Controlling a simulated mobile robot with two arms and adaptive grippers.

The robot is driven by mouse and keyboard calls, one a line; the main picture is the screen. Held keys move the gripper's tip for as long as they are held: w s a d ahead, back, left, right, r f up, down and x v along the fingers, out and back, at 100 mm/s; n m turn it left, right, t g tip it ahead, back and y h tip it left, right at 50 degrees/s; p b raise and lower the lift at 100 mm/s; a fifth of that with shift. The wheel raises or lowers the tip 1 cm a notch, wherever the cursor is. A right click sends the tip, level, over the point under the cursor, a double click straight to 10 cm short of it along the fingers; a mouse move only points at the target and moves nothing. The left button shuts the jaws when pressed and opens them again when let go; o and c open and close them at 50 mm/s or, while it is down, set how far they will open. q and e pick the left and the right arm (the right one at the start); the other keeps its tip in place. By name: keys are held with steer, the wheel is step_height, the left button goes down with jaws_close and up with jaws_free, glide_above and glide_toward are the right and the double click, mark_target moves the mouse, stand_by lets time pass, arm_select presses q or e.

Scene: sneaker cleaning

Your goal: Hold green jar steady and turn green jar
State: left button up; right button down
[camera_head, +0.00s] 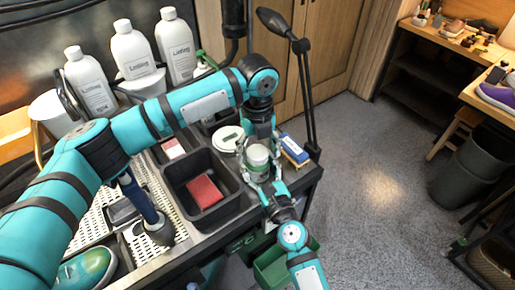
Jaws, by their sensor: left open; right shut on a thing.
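The green jar (258,157) is small, with a pale lid on top and some green below. It stands upright at the right side of the workbench. My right gripper (262,180) comes up from the bottom and is shut on the jar's body. My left arm reaches across the bench, and its gripper (258,141) points down from above at the jar's lid. The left gripper is open, its fingers close to the lid. Whether they touch the lid is hard to tell. The jar's lower part is partly hidden by the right fingers.
A black tub (225,205) with a red sponge (204,192) is left of the jar. A white round container (228,139) and a blue-and-white brush (293,149) are beside it. Several white bottles (132,50) stand behind. A green sneaker (86,270) lies front left.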

arm_select(q)
steer(key=shift+r, duration=2.3)
steer(key=shift+c, duration=0.2)
step_height(320, 180, up, 2)
steer(key=m, duration=0.3)
steer(key=shift+r+m, duration=0.1)
steer(key=shift+m, duration=0.2)
steer(key=shift+r+m, duration=0.45)
steer(key=shift+m, duration=0.45)
steer(key=shift+f, duration=0.2)
step_height(320, 180, down, 7)
steer(key=shift+f, duration=0.2)
